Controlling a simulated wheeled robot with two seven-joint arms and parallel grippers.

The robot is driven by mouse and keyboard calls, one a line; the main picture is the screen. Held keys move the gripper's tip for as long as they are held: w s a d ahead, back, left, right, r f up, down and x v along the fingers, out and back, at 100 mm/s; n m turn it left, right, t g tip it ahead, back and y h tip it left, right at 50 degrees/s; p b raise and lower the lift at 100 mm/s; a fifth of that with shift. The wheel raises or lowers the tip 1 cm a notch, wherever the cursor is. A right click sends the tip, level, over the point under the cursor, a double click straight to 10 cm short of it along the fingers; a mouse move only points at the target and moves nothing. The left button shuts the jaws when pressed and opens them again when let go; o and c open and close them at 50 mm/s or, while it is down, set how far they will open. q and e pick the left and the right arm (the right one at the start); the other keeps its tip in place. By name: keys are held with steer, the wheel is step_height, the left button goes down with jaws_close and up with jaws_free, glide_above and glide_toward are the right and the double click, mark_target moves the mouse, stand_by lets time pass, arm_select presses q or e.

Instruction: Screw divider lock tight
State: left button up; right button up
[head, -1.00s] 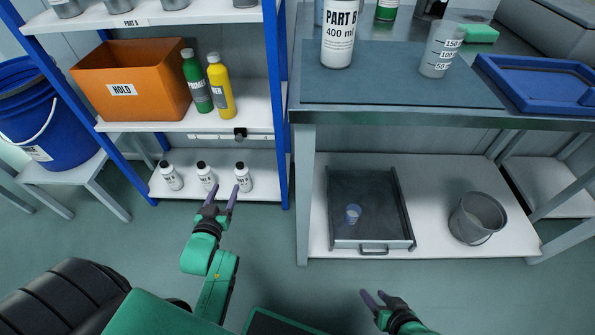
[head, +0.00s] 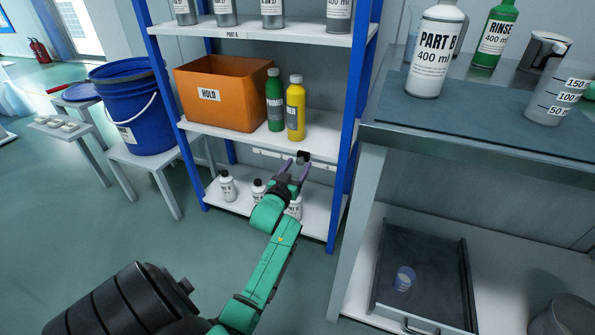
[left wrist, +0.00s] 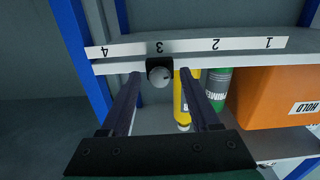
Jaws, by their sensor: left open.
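The divider lock is a small black block with a round grey knob (left wrist: 160,73) on the numbered rail (left wrist: 215,45), near the mark 3. In the head view the lock (head: 303,156) shows as a dark spot just past my left fingertips. My left gripper (head: 293,166) is open and points up at it. In the left wrist view the two fingers (left wrist: 157,82) stand on either side of the knob with space between. I cannot tell whether they reach around it or stop short. My right gripper is out of view.
An orange HOLD box (head: 222,95), a green bottle (head: 275,100) and a yellow bottle (head: 296,108) stand on the shelf above the rail. Small white bottles (head: 228,187) stand on the lower shelf near my left arm. Blue shelf posts (head: 346,190) flank the bay.

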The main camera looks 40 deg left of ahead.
arm_select(q)
jaws_close()
steer(key=shift+m, duration=0.4)
